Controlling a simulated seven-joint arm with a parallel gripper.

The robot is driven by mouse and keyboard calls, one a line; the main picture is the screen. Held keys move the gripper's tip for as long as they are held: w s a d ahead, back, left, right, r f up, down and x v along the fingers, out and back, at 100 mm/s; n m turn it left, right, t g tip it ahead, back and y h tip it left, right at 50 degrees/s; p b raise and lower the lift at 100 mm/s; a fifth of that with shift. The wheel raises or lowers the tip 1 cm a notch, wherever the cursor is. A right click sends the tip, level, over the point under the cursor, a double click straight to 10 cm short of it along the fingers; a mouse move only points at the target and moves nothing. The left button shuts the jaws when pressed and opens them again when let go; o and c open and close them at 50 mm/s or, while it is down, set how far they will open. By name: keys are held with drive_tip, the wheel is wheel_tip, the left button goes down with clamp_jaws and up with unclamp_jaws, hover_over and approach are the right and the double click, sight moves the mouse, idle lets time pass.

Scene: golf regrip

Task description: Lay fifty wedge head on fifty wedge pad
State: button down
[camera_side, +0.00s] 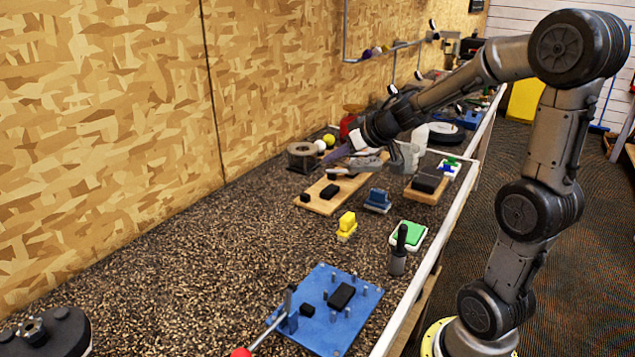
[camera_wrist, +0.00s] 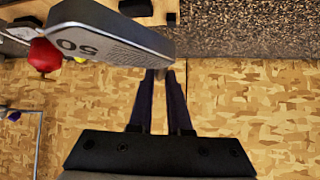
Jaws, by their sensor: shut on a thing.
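The fifty wedge head (camera_wrist: 108,32) is a grey clubhead with a grooved face marked 50. In the side view it shows as a small grey shape (camera_side: 364,165) above a wooden board (camera_side: 318,206). My gripper (camera_wrist: 160,75) is shut on its narrow end, and the head reaches up and left from the fingertips in the wrist view. In the side view my gripper (camera_side: 343,154) is over the far end of the board. Black blocks (camera_side: 330,191) sit on that board; one black block (camera_wrist: 135,7) also shows beyond the head. I cannot tell which is the fifty wedge pad.
A tape roll (camera_side: 302,157) and balls (camera_side: 328,140) stand behind the board. Another wooden board (camera_side: 425,195) with a black block, a blue block (camera_side: 377,200) and a yellow block (camera_side: 347,226) are nearby. A blue pegged plate (camera_side: 325,318) lies in front. The left bench is mostly clear.

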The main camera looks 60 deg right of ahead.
drive_tip(key=x, duration=0.3)
drive_tip(key=d+x, duration=0.1)
drive_tip(key=x, duration=0.3)
drive_tip(key=d+x, duration=0.1)
drive_tip(key=x, duration=0.3)
drive_tip(key=shift+s+r, duration=0.1)
drive_tip(key=shift+x, duration=0.75)
drive_tip(key=shift+s+f, duration=0.15)
drive_tip(key=shift+f, duration=1.4)
drive_tip(key=c, duration=0.9)
unclamp_jaws()
drive_tip(key=shift+f, duration=0.15)
drive_tip(key=shift+o, duration=0.2)
